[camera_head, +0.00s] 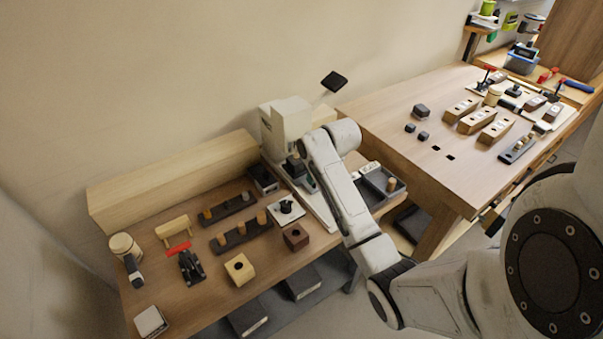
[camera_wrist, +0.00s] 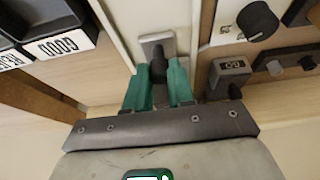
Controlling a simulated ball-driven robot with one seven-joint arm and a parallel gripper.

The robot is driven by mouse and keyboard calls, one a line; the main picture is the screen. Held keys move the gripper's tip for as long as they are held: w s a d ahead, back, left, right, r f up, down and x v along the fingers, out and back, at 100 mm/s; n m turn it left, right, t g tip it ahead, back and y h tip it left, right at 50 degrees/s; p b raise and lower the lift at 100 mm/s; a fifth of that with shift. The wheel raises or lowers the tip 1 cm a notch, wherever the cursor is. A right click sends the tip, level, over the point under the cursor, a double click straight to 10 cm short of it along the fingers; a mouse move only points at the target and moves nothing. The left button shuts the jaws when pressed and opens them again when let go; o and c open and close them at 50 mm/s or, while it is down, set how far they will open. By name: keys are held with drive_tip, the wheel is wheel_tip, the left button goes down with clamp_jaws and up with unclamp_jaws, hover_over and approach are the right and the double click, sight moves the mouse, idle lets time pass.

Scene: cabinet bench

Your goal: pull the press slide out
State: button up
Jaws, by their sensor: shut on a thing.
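The white press (camera_head: 284,126) stands against the wall at the back of the left bench, with its pale base (camera_head: 315,205) running forward. In the wrist view, the press slide (camera_wrist: 157,42) shows as a light grey plate in a channel between pale strips. A dark handle (camera_wrist: 158,66) sticks out from it. My gripper (camera_wrist: 159,82) has green fingers, one on each side of the handle, and is shut on it. In the head view my arm covers part of the press base, and the grip itself is hidden.
Dark bins, one labelled GOOD (camera_wrist: 60,45), lie left of the channel in the wrist view. A small grey counter (camera_wrist: 230,70) and a black knob (camera_wrist: 257,20) are on the right. Blocks and a red-handled clamp (camera_head: 188,262) occupy the left bench. Another bench (camera_head: 385,105) stands right.

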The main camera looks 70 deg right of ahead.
drive_tip(key=shift+s+a+r+g+y+p, duration=0.1)
drive_tip(key=shift+s+a+g+y+p, duration=0.2)
drive_tip(key=shift+s+p, duration=0.5)
drive_tip(key=shift+s+a+g+y+p, duration=0.1)
drive_tip(key=shift+s+a+g+p, duration=0.3)
drive_tip(key=shift+p, duration=0.65)
drive_tip(key=shift+s+a+f+p, duration=0.2)
drive_tip(key=shift+s+a+p, duration=0.05)
drive_tip(key=shift+s+p, duration=0.05)
drive_tip(key=shift+s+r, duration=0.1)
drive_tip(key=shift+s+a+g+p, duration=0.15)
drive_tip(key=shift+g+p, duration=0.15)
drive_tip(key=shift+p, duration=0.2)
drive_tip(key=shift+s+a+g+y+p, duration=0.4)
drive_tip(key=shift+s+p, duration=0.25)
drive_tip(key=shift+p, duration=0.15)
drive_tip(key=shift+s+a+g+y+p, duration=0.35)
drive_tip(key=shift+s+p, duration=0.25)
drive_tip(key=shift+p, duration=0.2)
drive_tip(key=shift+s, duration=0.1)
drive_tip(key=shift+s+a, duration=0.45)
drive_tip(key=shift+s, duration=0.25)
drive_tip(key=shift+s+a, duration=0.4)
drive_tip(key=shift+s, duration=0.25)
